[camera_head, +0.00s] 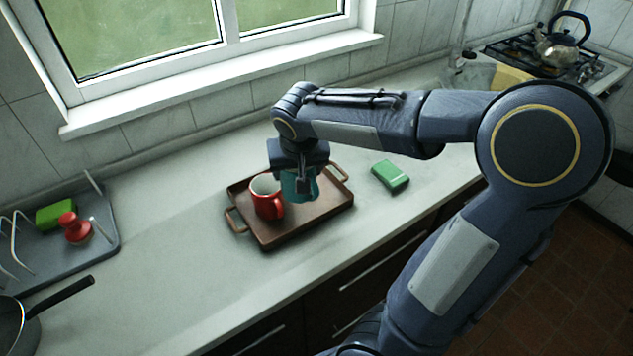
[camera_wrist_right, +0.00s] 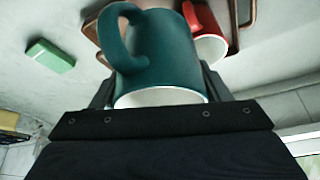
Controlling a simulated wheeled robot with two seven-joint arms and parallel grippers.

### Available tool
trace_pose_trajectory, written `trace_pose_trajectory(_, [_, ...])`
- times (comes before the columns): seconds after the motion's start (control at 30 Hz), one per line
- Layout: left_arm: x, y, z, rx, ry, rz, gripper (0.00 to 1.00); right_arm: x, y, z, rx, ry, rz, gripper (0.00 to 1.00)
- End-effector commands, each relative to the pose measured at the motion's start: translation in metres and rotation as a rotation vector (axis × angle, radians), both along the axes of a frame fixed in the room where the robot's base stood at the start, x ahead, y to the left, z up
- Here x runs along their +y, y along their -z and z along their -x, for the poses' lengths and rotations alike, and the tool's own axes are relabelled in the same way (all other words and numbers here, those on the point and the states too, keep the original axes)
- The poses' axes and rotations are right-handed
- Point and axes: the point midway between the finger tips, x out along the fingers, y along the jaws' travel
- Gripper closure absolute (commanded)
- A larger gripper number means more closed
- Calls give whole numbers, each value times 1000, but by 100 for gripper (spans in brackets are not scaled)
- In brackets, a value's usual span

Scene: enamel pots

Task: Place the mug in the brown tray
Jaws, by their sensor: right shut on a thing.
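A teal mug (camera_head: 290,188) is held by my right gripper (camera_head: 302,182) over the brown tray (camera_head: 318,208). In the right wrist view the teal mug (camera_wrist_right: 165,60) fills the middle, its handle to the left and its white rim toward the gripper. My right gripper is shut on the mug. I cannot tell whether the mug's base touches the tray. A red mug (camera_head: 267,201) stands upright in the tray, just left of the teal mug. It also shows in the right wrist view (camera_wrist_right: 206,38). My left gripper is not in view.
A green sponge (camera_head: 390,175) lies right of the tray. A grey drying rack (camera_head: 95,240) with a green and a red item stands at the left, near a dark pan (camera_head: 15,325). A kettle (camera_head: 557,47) sits on the stove. The counter left of the tray is clear.

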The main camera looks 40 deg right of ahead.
Motion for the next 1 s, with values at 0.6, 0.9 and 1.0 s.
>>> trace_pose_trajectory(0.6, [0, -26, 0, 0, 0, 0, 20, -84, 80, -71, 2, 2, 1, 62])
trace_pose_trajectory(0.9, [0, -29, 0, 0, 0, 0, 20, -90, 113, -76, 4, 1, 0, 62])
trace_pose_trajectory(1.0, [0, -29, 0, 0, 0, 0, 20, -90, 119, -76, 0, 2, 0, 62])
